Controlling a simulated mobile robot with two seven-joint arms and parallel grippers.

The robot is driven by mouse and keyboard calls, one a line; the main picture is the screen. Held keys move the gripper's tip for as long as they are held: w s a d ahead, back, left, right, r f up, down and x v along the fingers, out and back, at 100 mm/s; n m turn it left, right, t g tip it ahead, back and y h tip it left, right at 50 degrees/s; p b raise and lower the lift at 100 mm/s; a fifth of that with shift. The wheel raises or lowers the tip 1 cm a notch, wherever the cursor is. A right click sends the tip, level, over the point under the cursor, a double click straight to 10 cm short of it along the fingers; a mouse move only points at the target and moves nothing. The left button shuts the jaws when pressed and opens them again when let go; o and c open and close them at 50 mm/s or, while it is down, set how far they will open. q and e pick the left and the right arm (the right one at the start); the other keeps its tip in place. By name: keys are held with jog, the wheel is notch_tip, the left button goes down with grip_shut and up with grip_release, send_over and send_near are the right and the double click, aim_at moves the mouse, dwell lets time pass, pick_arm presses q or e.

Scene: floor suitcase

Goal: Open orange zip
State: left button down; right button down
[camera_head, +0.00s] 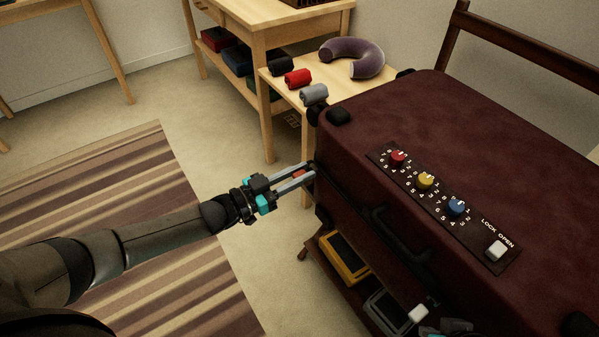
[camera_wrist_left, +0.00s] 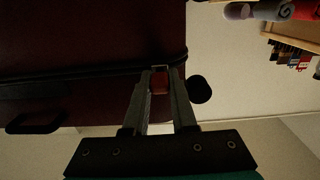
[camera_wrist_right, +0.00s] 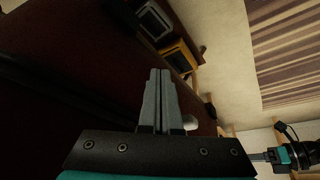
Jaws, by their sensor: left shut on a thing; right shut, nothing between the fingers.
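The dark red suitcase (camera_head: 460,130) lies with its long side toward me. The orange zip pull (camera_head: 299,174) is at the suitcase's far left corner; it also shows in the left wrist view (camera_wrist_left: 159,81). My left gripper (camera_head: 308,173) is shut on the orange zip pull, with a finger on each side of it. My right gripper (camera_wrist_right: 160,72) is shut and empty near the suitcase's near side. A white pull (camera_head: 418,313) shows beside the right gripper in the head view. The seam near the orange pull looks closed.
A dial panel (camera_head: 440,195) with red, yellow and blue knobs and a white lock switch is on the suitcase lid. A black handle (camera_head: 400,240) is on its side. A low table (camera_head: 275,85) with a purple neck pillow (camera_head: 352,58) and rolls stands behind. A striped rug (camera_head: 130,220) lies left.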

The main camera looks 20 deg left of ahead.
pick_arm(q)
jog(key=shift+w+a, duration=0.2)
jog(key=shift+a, duration=0.15)
jog(key=c, duration=0.9)
grip_release()
jog(key=shift+o, duration=0.8)
jog(key=shift+d, duration=0.1)
jog(key=shift+s, duration=0.15)
jog(key=shift+s, duration=0.15)
jog(key=p+v, duration=0.4)
jog(key=v, duration=1)
jog(key=shift+s+a, duration=0.2)
jog(key=shift+a, duration=0.2)
pick_arm(e)
notch_tip(320, 180, down, 9)
jog(key=s+g, duration=0.1)
jog(key=shift+s, duration=0.15)
